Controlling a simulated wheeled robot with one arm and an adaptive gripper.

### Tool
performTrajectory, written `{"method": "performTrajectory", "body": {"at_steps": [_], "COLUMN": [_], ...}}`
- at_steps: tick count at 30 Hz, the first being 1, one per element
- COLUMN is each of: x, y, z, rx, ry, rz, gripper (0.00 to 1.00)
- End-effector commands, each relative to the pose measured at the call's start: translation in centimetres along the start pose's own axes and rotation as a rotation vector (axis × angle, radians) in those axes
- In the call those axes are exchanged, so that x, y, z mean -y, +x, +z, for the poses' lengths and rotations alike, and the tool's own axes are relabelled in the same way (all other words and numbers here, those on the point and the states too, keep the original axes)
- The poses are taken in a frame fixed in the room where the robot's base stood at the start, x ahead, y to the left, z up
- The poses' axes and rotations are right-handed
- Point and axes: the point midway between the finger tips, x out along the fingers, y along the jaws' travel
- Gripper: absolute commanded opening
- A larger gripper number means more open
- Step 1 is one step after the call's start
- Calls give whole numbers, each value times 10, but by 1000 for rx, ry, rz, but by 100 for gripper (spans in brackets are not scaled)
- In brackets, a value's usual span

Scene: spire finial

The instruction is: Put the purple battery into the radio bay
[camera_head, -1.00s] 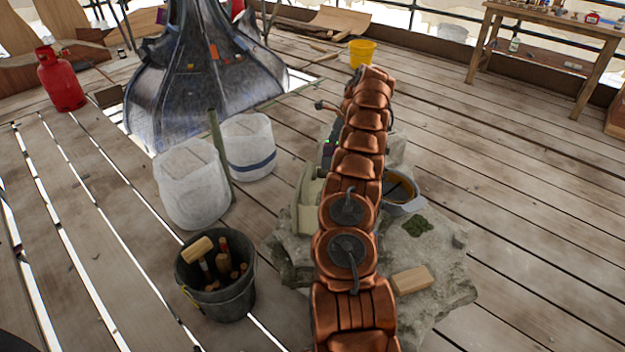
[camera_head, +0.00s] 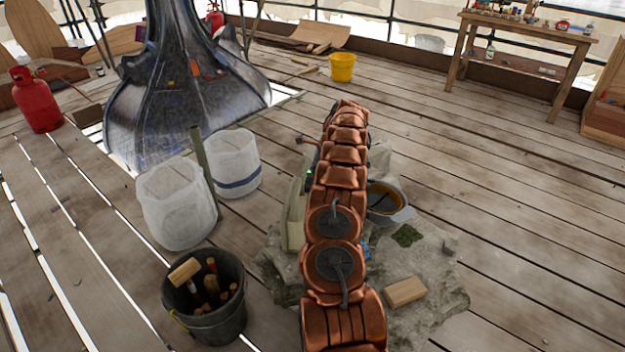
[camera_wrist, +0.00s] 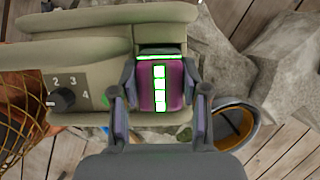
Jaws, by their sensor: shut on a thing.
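In the wrist view, the purple battery (camera_wrist: 175,86) with lit green bars sits between the two fingers of my gripper (camera_wrist: 160,98), which is shut on it. The olive-green radio (camera_wrist: 95,72) has a dial marked 2, 3, 4. The battery lies in the gap at the radio's right side, its far end against the dark, green-edged opening of the bay (camera_wrist: 160,49). I cannot tell how deep it sits. In the head view, the radio (camera_head: 293,215) shows partly at the left of my arm, which hides my gripper and the battery.
The radio rests on a rough stone slab (camera_head: 435,275). A grey helmet-like bowl (camera_head: 398,211) and a wooden block (camera_head: 405,292) are right of my arm. A bucket of tools (camera_head: 205,318) and white sacks (camera_head: 175,210) stand left. Plank floor at right is clear.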

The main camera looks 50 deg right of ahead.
Motion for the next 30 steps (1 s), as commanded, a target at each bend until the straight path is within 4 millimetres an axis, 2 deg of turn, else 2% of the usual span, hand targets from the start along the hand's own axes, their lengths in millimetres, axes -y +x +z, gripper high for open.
{"method": "performTrajectory", "body": {"at_steps": [4, 10, 11, 18, 30], "x": [0, 0, 0, 0, 0], "y": [16, 18, 18, 18, 13], "z": [-9, -10, -10, -10, -9], "rx": [-1, -1, -1, -1, -1], "ry": [3, 3, 3, 2, 2], "rz": [2, 0, 0, 1, 0], "gripper": [0, 0, 46, 70, 70]}}
